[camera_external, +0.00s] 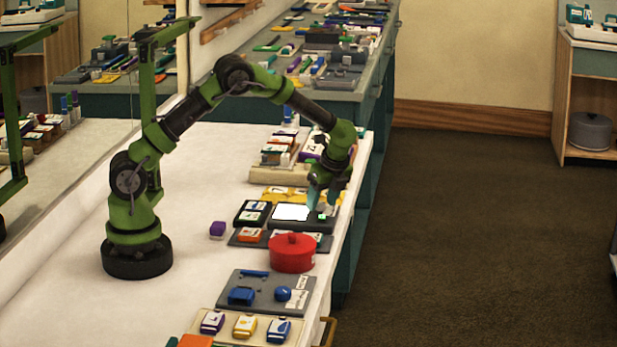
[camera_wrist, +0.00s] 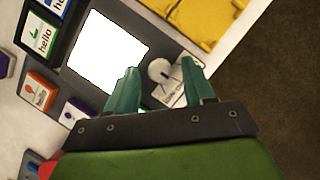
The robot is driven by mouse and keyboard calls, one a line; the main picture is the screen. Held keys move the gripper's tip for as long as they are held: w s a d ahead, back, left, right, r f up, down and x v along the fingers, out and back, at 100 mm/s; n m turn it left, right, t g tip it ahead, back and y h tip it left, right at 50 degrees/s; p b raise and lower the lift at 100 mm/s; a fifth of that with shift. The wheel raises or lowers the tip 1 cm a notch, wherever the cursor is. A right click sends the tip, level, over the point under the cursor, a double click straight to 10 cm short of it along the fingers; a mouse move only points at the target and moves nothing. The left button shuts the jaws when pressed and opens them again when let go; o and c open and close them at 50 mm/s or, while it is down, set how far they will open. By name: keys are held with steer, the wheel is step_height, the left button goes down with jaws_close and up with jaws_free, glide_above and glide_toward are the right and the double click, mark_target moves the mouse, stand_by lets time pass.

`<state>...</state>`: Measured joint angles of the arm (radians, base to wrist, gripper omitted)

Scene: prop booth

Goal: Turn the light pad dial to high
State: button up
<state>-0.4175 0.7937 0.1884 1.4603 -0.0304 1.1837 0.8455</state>
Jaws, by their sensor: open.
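The light pad (camera_external: 290,213) is a dark box with a bright white lit panel, on the white table in the outside view. The lit panel also shows in the wrist view (camera_wrist: 107,50). The dial (camera_wrist: 160,70) is a small round pale knob with a pointer, to the right of the panel, beside a white printed label (camera_wrist: 188,80). A small green light shows on the pad near my gripper in the outside view. My gripper (camera_wrist: 163,80) is open, its two teal fingers pointing down over the dial area, with the dial between and just beyond the tips. Whether the fingers touch it I cannot tell.
A red lidded pot (camera_external: 292,253) stands just in front of the pad. Yellow trays (camera_external: 283,194) lie behind it. A dark tray with small labelled blocks (camera_external: 252,214) is to its left. The table's right edge is close by. The table's left middle is mostly clear.

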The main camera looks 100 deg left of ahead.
jaws_close()
steer(key=shift+n, duration=0.4)
steer(key=n+h, duration=0.1)
steer(key=n, duration=0.1)
steer(key=n+g+h, duration=0.1)
steer(key=n, duration=0.1)
steer(key=shift+w+a+n, duration=0.15)
steer(key=shift+a+n, duration=0.05)
steer(key=shift+n, duration=0.2)
steer(key=n, duration=0.2)
steer(key=n+h, duration=0.1)
steer(key=n, duration=0.1)
steer(key=n+h, duration=0.1)
steer(key=n, duration=0.1)
steer(key=shift+a, duration=0.25)
steer(key=shift+n, duration=0.3)
jaws_free()
